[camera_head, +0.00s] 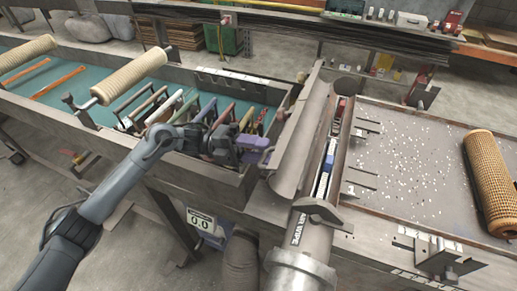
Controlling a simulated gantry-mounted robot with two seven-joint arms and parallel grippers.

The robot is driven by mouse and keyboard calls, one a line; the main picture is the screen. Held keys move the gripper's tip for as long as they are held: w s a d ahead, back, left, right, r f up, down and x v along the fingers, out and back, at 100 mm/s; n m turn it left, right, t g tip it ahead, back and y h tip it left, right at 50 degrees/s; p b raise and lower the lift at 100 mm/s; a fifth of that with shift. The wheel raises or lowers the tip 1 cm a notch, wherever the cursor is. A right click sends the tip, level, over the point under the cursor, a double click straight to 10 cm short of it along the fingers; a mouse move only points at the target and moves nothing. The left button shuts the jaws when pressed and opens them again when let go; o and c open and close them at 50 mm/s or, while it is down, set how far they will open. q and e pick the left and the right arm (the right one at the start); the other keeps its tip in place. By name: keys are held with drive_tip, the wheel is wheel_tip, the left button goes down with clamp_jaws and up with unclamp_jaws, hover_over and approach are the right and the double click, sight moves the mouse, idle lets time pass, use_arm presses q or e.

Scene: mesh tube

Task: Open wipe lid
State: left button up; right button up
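The air wipe (308,228) is a grey metal tube with "AIR WIPE" lettering, at the lower middle of the head view. Its long half-round lid (302,145) stands swung over to the left, with its hollow side showing. To its right the open trough shows blue and white parts (324,176). My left gripper (262,147), with purplish parts, is just left of the lid, its tip near the lid's outer side. Whether it touches the lid is unclear, and its finger gap is too small to make out. My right gripper is not in view.
A green-floored bin (203,97) with several coloured handles lies behind my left arm. Mesh rolls (130,75) lie at the left, and another mesh tube (490,180) lies on the speckled tray (400,190) at right. A shelf (300,35) runs across the back.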

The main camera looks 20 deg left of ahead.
use_arm(q)
drive_tip(key=shift+r, duration=0.15)
drive_tip(key=r, duration=0.2)
drive_tip(key=d+r+p, duration=0.1)
drive_tip(key=r, duration=0.1)
drive_tip(key=shift+s+r, duration=0.15)
drive_tip(key=shift+r, duration=0.2)
drive_tip(key=s+d+r+p, duration=0.2)
drive_tip(key=d+r, duration=0.4)
drive_tip(key=d, duration=0.4)
drive_tip(key=shift+s, duration=0.4)
drive_tip(key=shift+d, duration=0.15)
drive_tip(key=shift+s+r, duration=0.1)
